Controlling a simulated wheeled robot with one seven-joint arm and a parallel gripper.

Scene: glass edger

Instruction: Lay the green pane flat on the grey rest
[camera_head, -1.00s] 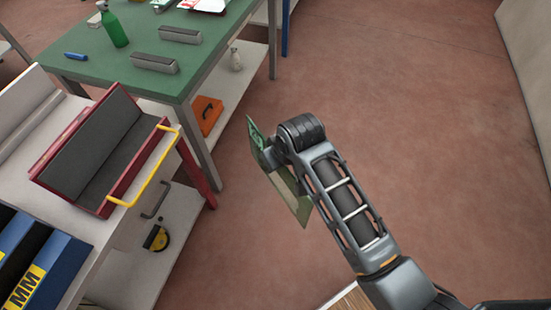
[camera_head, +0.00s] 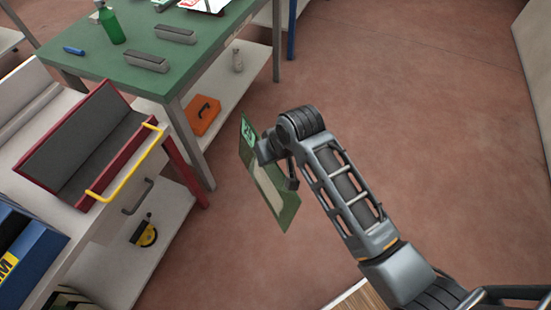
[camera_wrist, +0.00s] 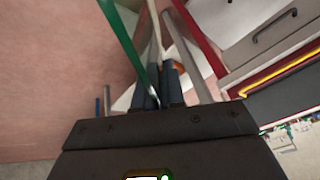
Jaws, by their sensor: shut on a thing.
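The green pane (camera_head: 268,185) is a thin see-through sheet with a pale label near its top corner. It hangs steeply tilted over open floor, apart from the table and bench. My gripper (camera_head: 268,150) is shut on its upper part; my wrist partly hides the grip. In the wrist view the pane (camera_wrist: 122,42) shows nearly edge-on, running into the fingers (camera_wrist: 160,85). Two grey bars with dark tops, a nearer bar (camera_head: 146,62) and a farther bar (camera_head: 175,35), lie on the green table, up and left of the pane; they look like the grey rest.
The green tabletop (camera_head: 190,75) also bears a green bottle (camera_head: 111,26) and a blue marker (camera_head: 74,50). A red, grey-lined trough (camera_head: 80,150) with a yellow handle (camera_head: 125,165) stands on the left bench. An orange case (camera_head: 203,115) sits on the lower shelf. The floor at right is clear.

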